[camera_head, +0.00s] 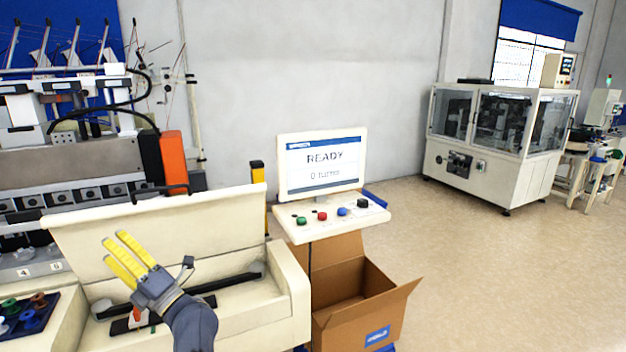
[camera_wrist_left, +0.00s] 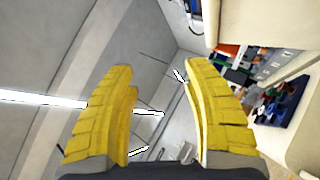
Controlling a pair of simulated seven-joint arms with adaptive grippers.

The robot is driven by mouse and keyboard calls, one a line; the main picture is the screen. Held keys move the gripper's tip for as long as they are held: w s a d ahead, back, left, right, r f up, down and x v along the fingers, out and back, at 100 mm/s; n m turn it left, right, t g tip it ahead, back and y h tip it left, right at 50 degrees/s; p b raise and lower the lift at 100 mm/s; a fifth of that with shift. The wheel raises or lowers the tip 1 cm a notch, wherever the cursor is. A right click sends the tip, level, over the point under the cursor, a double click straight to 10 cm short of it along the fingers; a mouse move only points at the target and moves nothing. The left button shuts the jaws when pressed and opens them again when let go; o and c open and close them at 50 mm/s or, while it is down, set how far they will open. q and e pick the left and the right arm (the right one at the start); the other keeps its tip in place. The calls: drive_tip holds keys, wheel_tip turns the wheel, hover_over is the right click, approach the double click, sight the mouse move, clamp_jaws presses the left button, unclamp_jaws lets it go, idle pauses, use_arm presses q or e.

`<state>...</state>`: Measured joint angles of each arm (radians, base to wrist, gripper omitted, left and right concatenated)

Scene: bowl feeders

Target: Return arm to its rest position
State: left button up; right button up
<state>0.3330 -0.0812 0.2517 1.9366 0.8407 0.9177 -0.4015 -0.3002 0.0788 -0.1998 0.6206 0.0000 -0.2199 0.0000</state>
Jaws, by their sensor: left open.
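My left gripper (camera_head: 128,260) has yellow fingers on a grey wrist. In the head view it is above the open cream machine bed at the lower left, with its fingers pointing up and to the left. In the left wrist view the two yellow fingers (camera_wrist_left: 155,115) stand apart with nothing between them, so it is open and empty. The cream machine (camera_head: 290,290) has its lid (camera_head: 165,235) raised behind the gripper. A dark bar (camera_head: 225,284) lies in the bed, partly hidden by my wrist. My right gripper is in neither view.
A screen (camera_head: 322,163) reading READY stands over a panel (camera_head: 332,218) with several buttons. An open cardboard box (camera_head: 362,300) stands below it. A dark tray of coloured spools (camera_head: 28,315) is at the lower left. The floor (camera_head: 500,270) at the right is clear.

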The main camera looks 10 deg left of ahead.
use_arm(q)
drive_tip(key=w+d+f+m+t+h, duration=0.2)
drive_tip(key=d+m+t+h, duration=0.65)
drive_tip(key=m, duration=0.45)
drive_tip(key=w+d+f+m+t+h, duration=0.1)
drive_tip(key=d+f+m+t+h, duration=0.35)
drive_tip(key=m+t+h, duration=0.75)
drive_tip(key=s+d+f+m+g+h, duration=0.25)
drive_tip(key=d+f+m+g, duration=0.2)
drive_tip(key=f+m, duration=0.3)
drive_tip(key=s+d+f+m+g+h, duration=0.1)
drive_tip(key=d+f+m+g+h, duration=0.2)
drive_tip(key=d+f+m, duration=0.4)
drive_tip(key=s+a+f+m+g+y, duration=0.2)
drive_tip(key=s+f+g, duration=0.5)
drive_tip(key=s+f, duration=0.55)
drive_tip(key=s+a+f+m+g+y, duration=0.1)
drive_tip(key=s+a+f+g+y, duration=0.4)
drive_tip(key=s, duration=0.6)
drive_tip(key=s+d+f+g+h, duration=0.1)
drive_tip(key=s+d+f+h, duration=0.1)
drive_tip(key=f, duration=1.5)
drive_tip(key=s+d+f+g+h, duration=0.1)
drive_tip(key=s+d+f+h, duration=0.15)
drive_tip(key=f, duration=1.35)
drive_tip(key=s+f+n+g+h, duration=0.1)
drive_tip(key=s+f+n+g, duration=0.2)
drive_tip(key=s+f, duration=1.6)
drive_tip(key=shift+s+f, duration=0.2)
drive_tip(key=shift+s, duration=0.65)
